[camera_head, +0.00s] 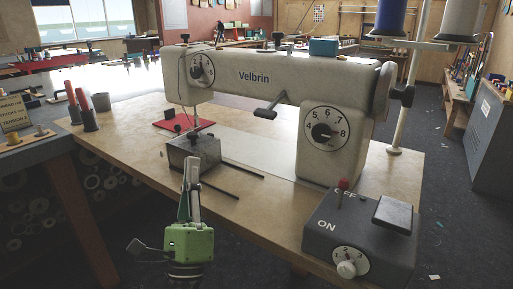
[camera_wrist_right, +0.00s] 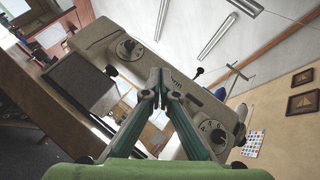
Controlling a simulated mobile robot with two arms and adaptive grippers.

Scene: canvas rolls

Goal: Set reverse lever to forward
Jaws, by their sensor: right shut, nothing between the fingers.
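The white sewing machine (camera_head: 235,82), marked "Velbrin", stands on the wooden table. Its dark reverse lever (camera_head: 265,108) juts from the front of the arm, below the name, between the two dials, with a flat paddle at its end. My right gripper (camera_head: 191,163) points upward, left of and nearer than the lever, apart from it. Its fingers are shut and empty. In the right wrist view the shut fingertips (camera_wrist_right: 160,76) overlap the machine (camera_wrist_right: 95,40) and cover part of its name; I cannot make out the lever there. My left gripper is out of view.
A grey metal block (camera_head: 193,152) sits below the needle, just behind my right gripper. A red cloth (camera_head: 183,124) lies behind it. A control box (camera_head: 330,228) with ON/OFF switch and knob is at the front right. Thread spools (camera_head: 388,18) stand at the upper right.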

